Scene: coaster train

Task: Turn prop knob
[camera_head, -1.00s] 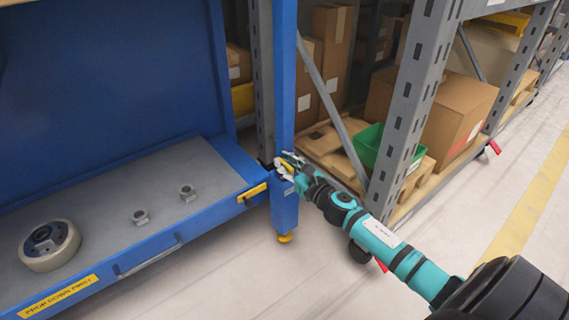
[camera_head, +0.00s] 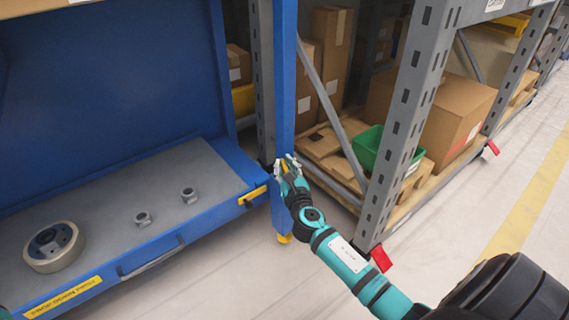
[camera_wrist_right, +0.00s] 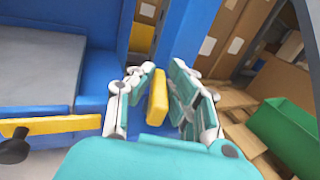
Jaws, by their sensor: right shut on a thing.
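The yellow prop knob (camera_wrist_right: 157,98) stands upright between the fingers of my right gripper (camera_wrist_right: 155,100) in the right wrist view. It is on the blue post (camera_head: 284,90) at the right end of the blue cart. In the head view my right gripper (camera_head: 285,172) is at the front of this post, shut on the knob, which it mostly hides. My left gripper is not in view; only a small teal piece shows at the lower left corner of the head view.
The cart's grey shelf (camera_head: 110,215) holds a cream wheel (camera_head: 52,248) and two nuts. A yellow latch bar (camera_head: 252,195) is on the shelf's right front edge. A grey rack post (camera_head: 405,125), boxes, pallets and a green bin (camera_head: 368,148) stand close on the right.

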